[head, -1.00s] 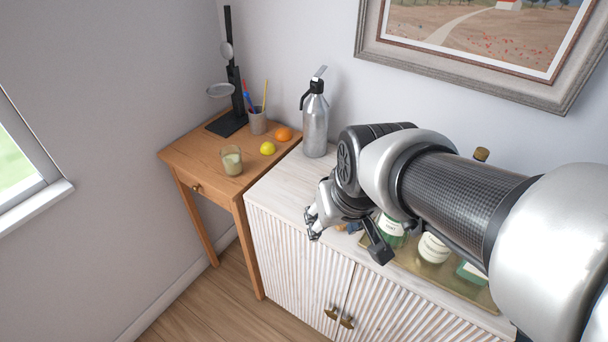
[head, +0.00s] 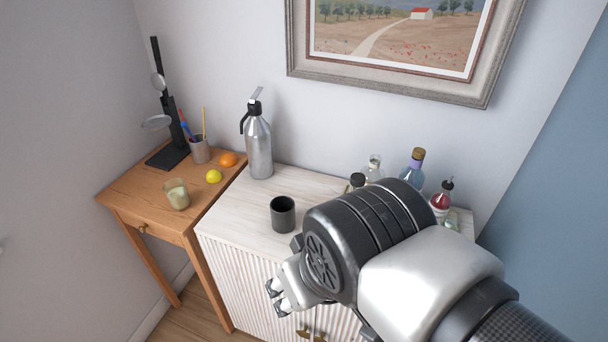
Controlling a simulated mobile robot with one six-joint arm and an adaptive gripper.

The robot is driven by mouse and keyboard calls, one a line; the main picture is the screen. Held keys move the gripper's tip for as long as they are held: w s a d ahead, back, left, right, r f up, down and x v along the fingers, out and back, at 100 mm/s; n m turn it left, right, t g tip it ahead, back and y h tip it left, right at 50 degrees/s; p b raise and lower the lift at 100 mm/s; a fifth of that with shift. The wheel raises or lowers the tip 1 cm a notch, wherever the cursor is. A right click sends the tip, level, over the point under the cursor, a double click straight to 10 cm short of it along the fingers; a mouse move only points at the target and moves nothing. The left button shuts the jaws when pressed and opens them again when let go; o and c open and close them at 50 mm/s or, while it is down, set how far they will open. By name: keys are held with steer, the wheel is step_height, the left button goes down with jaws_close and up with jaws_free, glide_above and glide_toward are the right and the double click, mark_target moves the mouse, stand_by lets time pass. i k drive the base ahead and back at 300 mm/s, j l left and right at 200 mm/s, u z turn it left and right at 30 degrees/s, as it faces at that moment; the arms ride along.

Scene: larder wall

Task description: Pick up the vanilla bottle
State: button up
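Several bottles stand at the right end of the white cabinet in the head view, partly hidden behind my arm. They are a dark-capped bottle (head: 357,181), a clear glass bottle (head: 373,168), a bluish bottle with a cork-coloured cap (head: 413,168) and a red bottle with a dark cap (head: 441,200). No label can be read, so I cannot tell which is the vanilla bottle. My gripper (head: 278,296) is at the lower middle, in front of the cabinet.
A dark mug (head: 283,214) stands on the white cabinet (head: 235,215), left of my wrist. A silver siphon (head: 259,148) stands behind it. The wooden table (head: 130,195) at left holds a glass (head: 176,194), a lemon (head: 214,176) and an orange (head: 228,159).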

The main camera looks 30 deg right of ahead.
mark_target(374, 172)
steer(key=z, duration=1.2)
steer(key=i+j+z, duration=0.1)
steer(key=i+j, duration=0.45)
